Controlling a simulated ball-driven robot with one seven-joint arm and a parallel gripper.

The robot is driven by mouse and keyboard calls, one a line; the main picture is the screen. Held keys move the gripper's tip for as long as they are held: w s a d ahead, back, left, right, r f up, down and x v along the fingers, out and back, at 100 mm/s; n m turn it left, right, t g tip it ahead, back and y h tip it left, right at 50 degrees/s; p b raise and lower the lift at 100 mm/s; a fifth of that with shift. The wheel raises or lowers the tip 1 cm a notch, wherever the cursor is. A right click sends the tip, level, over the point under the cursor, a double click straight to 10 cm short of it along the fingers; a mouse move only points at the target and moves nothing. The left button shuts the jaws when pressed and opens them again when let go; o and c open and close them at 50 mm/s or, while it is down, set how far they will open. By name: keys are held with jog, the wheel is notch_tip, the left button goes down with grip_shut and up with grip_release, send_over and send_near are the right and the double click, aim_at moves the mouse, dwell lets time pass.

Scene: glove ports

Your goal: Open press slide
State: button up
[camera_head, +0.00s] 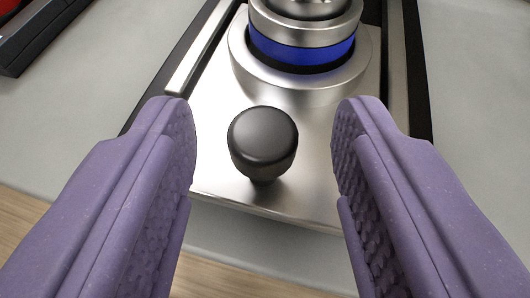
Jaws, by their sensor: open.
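The press slide (215,160) is a flat shiny metal plate running between side rails. A black round knob (262,142) stands on its near end. A round metal fixture with a blue ring (303,52) sits on the plate farther back. My gripper (263,120) has two purple, textured fingers, one left and one right of the knob. It is open, with a gap between each finger and the knob in the picture. I cannot tell the height of the fingertips relative to the knob. The fingers hide parts of the rails and the plate's near corners.
A light metal rail with a dark edge (200,48) runs along the left, and a dark rail (418,90) along the right. A red and black object (30,35) lies at the upper left. The grey surface (80,130) is bare, with a wood-coloured strip (230,280) in front.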

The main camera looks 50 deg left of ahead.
jog(key=p+v, duration=0.1)
jog(key=v, duration=0.6)
jog(key=shift+s+d+r+p, duration=0.15)
jog(key=shift+s+d+p, duration=0.15)
jog(key=shift+p, duration=0.1)
